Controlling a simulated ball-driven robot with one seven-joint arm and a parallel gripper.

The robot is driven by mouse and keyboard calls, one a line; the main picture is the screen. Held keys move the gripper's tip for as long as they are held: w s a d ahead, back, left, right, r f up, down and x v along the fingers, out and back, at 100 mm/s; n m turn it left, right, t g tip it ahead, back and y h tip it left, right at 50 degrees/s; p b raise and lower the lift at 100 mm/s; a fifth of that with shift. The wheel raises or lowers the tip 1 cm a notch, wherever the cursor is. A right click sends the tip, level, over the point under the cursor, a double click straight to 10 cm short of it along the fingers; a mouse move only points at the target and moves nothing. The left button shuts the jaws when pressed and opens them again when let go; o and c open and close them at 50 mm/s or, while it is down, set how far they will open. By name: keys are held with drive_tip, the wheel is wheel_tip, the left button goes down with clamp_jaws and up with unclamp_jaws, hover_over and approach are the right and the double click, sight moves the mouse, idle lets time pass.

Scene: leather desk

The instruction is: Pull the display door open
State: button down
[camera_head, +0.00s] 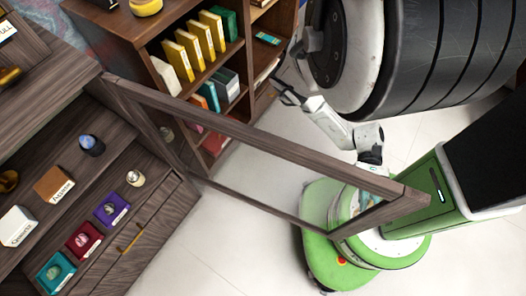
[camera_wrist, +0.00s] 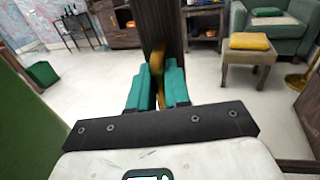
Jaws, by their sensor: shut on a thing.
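The display door (camera_head: 270,146) is a dark wooden frame with a clear pane. It stands swung well out from the display cabinet (camera_head: 150,225) on the left, hinged at the cabinet's side. In the wrist view the door's dark edge (camera_wrist: 158,18) rises straight ahead. A gold handle (camera_wrist: 157,58) is on it. My gripper (camera_wrist: 158,88) has teal fingers shut on the handle, one on each side. In the head view my gripper is near the door's free end, partly hidden by the frame.
Labelled items such as a purple box (camera_head: 111,209) and a red box (camera_head: 84,239) sit in the cabinet. A bookcase (camera_head: 135,50) stands behind the door. In the wrist view a stool (camera_wrist: 249,62) and a green armchair (camera_wrist: 275,30) are at right. Pale floor (camera_wrist: 100,75) is open.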

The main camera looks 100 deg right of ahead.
drive_tip(key=shift+s+d, duration=0.1)
drive_tip(key=shift+d, duration=0.15)
drive_tip(key=c, duration=1.3)
unclamp_jaws()
drive_tip(key=shift+b+v, duration=1.75)
drive_tip(key=shift+v, duration=3.65)
